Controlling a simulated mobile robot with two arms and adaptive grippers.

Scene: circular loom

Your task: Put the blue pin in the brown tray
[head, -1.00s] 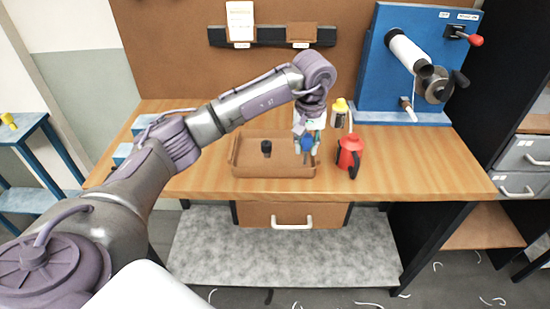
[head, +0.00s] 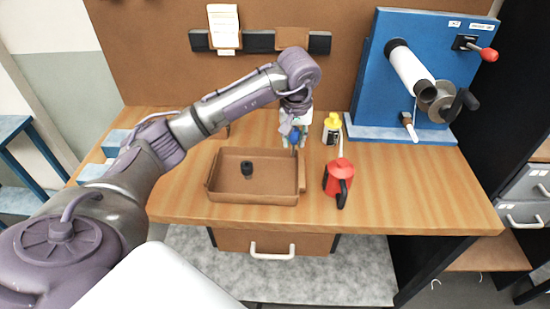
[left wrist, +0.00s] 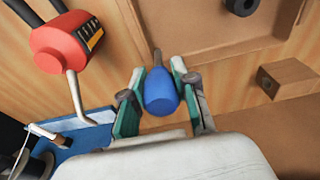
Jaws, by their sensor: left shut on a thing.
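The blue pin (head: 295,134) is held in my left gripper (head: 296,139), above the table near the back right corner of the brown tray (head: 253,197). In the left wrist view, the pin (left wrist: 160,93) has a rounded blue body and a thin grey tip. The green-padded fingers of my left gripper (left wrist: 157,88) are around it, one on each side. The tray (left wrist: 185,30) lies just beyond the pin in that view. A dark, round, hollow part (head: 247,169) stands inside the tray. My right gripper is not in view.
A red can with a black handle (head: 339,178) stands right of the tray. A yellow-capped bottle (head: 332,128) stands behind it. A blue stand with a roller and crank (head: 425,75) is at the back right. A small brown block (left wrist: 290,78) sits behind the tray.

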